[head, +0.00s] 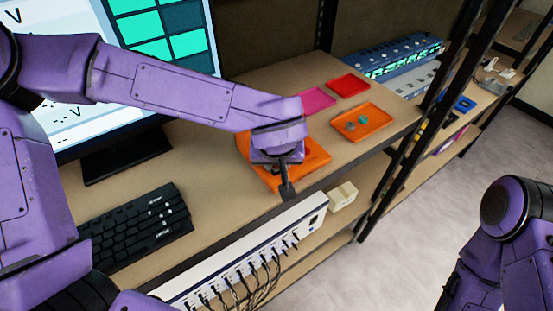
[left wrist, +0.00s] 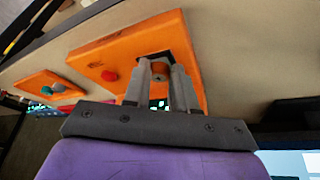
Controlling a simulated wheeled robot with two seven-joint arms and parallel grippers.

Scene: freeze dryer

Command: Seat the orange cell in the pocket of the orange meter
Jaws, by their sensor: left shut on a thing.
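The orange meter (head: 311,160) lies on the bench under my left gripper, which hides much of it in the head view. In the left wrist view the meter (left wrist: 118,52) shows a red round knob and a dark pocket (left wrist: 153,56). My left gripper (left wrist: 163,70) is shut on the orange cell (left wrist: 160,75), a small orange piece between the fingertips, right at the pocket's edge. How far the cell is inside the pocket cannot be told. In the head view the left gripper (head: 286,188) hides the cell. My right gripper is out of view.
An orange tray (head: 376,121) with small teal and grey pieces stands to the right of the meter. A pink tray (head: 318,98) and a red tray (head: 348,85) lie behind. A keyboard (head: 136,225) and monitor are left. A white cabled unit (head: 250,250) sits below the bench edge.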

